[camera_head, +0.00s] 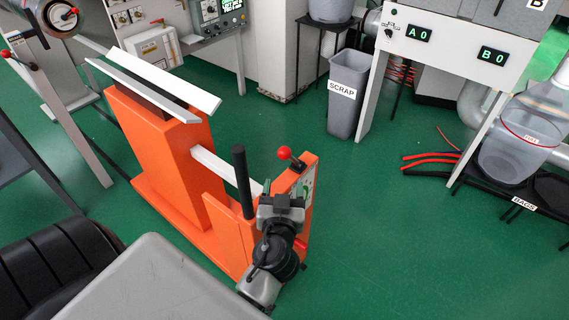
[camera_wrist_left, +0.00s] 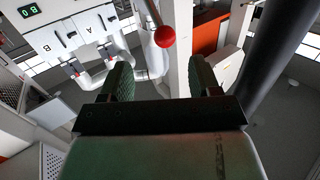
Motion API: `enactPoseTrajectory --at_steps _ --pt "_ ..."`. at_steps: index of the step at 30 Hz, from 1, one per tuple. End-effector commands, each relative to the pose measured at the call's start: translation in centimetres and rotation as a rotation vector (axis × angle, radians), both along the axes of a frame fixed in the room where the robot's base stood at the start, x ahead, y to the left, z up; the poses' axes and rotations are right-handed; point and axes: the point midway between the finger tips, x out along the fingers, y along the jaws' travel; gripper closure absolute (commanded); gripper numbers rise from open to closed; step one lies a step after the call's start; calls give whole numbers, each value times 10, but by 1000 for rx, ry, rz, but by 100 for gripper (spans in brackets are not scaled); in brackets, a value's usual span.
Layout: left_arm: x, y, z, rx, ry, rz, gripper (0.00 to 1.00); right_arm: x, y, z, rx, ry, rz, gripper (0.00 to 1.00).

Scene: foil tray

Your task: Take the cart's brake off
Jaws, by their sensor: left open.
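The orange cart (camera_head: 165,160) stands on the green floor with a slanted white trough (camera_head: 160,85) on top. At its right end is an orange upright panel (camera_head: 308,168) with a pale label plate. A lever with a red ball knob (camera_head: 284,153) sticks up at this panel; the red knob (camera_wrist_left: 165,37) also shows in the left wrist view, beyond the fingers. My left gripper (camera_head: 281,201) is just below the knob in the head view, in front of the panel. In the left wrist view its fingers (camera_wrist_left: 161,80) are apart with nothing between them. My right gripper is out of view.
A black upright post (camera_head: 242,180) on the cart stands close left of my left gripper. A grey SCRAP bin (camera_head: 348,95) and a machine with A0 and B0 displays (camera_head: 450,50) are behind. Green floor right of the cart is clear.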

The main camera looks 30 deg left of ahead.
Motion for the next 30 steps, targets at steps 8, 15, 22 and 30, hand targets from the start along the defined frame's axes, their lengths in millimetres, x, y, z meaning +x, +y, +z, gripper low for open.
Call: enactPoseTrajectory --at_steps 8,15,22,30 --pt "20 17 15 6 -33 17 37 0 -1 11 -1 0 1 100" --pt "61 40 14 6 -31 15 37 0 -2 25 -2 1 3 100" --pt "86 55 11 4 -28 15 37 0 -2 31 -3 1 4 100" --pt "91 58 9 3 -28 15 37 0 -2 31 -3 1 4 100"
